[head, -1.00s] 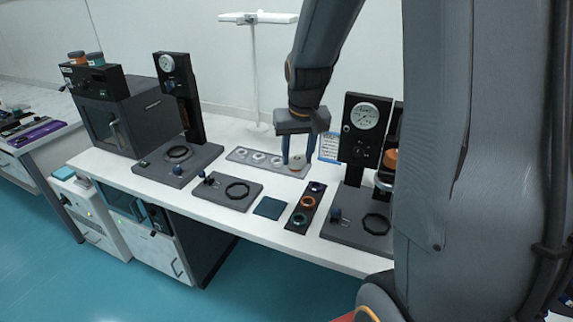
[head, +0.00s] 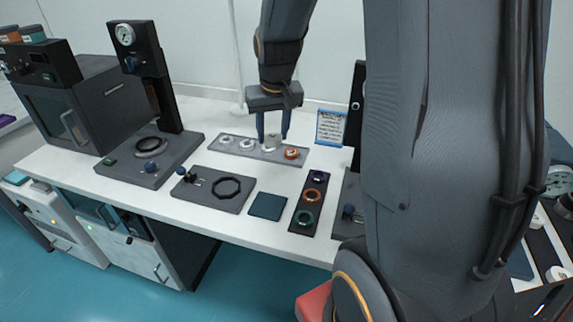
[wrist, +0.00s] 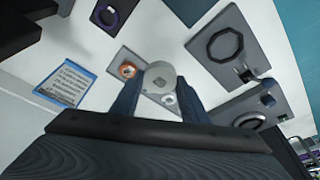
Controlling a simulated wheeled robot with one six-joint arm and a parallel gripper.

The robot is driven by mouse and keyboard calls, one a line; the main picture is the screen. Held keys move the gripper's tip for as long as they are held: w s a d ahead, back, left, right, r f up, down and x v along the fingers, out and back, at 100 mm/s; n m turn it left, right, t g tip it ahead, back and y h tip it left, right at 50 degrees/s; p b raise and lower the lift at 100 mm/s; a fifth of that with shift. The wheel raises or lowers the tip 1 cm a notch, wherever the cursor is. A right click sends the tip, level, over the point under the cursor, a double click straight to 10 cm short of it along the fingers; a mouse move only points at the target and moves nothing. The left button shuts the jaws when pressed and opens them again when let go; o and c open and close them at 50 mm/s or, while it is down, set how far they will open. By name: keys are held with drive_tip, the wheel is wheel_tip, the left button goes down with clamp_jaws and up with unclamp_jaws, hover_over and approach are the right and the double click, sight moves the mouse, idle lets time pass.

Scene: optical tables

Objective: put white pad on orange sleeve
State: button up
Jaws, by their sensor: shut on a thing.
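My gripper (head: 272,138) points down over the grey tray (head: 236,154) on the white bench. In the wrist view my gripper (wrist: 160,88) is shut on a round, pale white pad (wrist: 160,74), which shows between the blue fingers. In the head view the pad is mostly hidden by the fingers. An orange ring-shaped piece (head: 291,153) sits at the tray's right end, just right of the gripper; it also shows in the wrist view (wrist: 127,71). A second orange ring (head: 312,195) lies on a dark strip (head: 294,229) nearer the front, apart from my gripper.
White discs (head: 247,144) lie along the tray. The dark strip also bears a purple ring (head: 317,177) and a teal ring (head: 305,217). A dark teal mat (head: 267,206) and black-ringed plate (head: 206,203) lie in front. A blue-framed sign (head: 330,128) stands right of the tray.

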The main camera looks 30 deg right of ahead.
sight(271, 136)
drive_tip(key=b+x, duration=0.3)
drive_tip(key=x, duration=0.1)
drive_tip(key=shift+w+a, duration=0.1)
drive_tip(key=shift+a, duration=0.05)
drive_tip(key=shift+f+p, duration=0.9)
drive_tip(key=shift+f, duration=4.1)
drive_tip(key=shift+f, duration=0.15)
drive_tip(key=o, duration=1)
drive_tip(key=shift+o, duration=0.2)
